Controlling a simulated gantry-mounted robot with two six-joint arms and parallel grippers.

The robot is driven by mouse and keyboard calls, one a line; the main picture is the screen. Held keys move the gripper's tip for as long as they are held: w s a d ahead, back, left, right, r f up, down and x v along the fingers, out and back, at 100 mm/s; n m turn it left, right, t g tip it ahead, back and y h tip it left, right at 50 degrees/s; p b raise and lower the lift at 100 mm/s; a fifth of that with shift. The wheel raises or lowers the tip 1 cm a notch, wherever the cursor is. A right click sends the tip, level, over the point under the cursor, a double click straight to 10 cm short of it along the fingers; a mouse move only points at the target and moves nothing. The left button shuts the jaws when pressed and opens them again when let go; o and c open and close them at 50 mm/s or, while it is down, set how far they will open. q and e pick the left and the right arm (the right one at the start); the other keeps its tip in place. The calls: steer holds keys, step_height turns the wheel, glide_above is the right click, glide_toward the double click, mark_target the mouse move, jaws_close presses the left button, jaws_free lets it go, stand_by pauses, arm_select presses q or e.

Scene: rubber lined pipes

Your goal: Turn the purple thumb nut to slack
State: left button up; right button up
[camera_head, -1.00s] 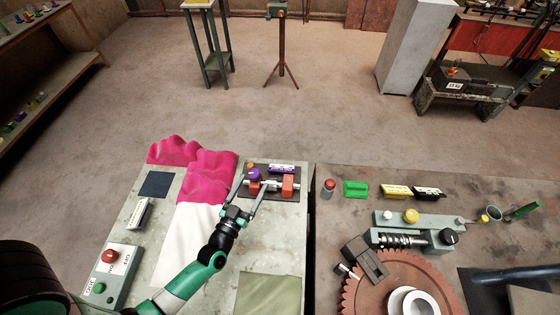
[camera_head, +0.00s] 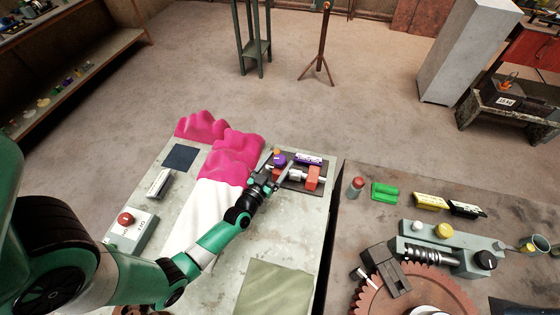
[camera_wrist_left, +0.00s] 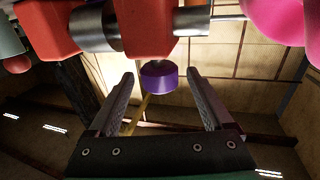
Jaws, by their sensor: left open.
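The purple thumb nut (camera_head: 279,159) sits on the left end of a small fixture with red-orange blocks (camera_head: 312,177) and a metal shaft (camera_head: 296,174), on a dark plate. In the left wrist view the purple nut (camera_wrist_left: 158,79) stands out from a red block (camera_wrist_left: 148,30). My left gripper (camera_head: 280,167) is open at the fixture's left end. In the wrist view its fingers (camera_wrist_left: 160,84) stand one on each side of the nut, with a visible gap on both sides. My right gripper is not in view.
A switch box (camera_head: 132,228) is at the front left. The right bench carries a green block (camera_head: 384,193) and a large rusty gear (camera_head: 375,301).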

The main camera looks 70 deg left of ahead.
arm_select(q)
steer(key=shift+x, duration=0.75)
steer(key=shift+c, duration=0.2)
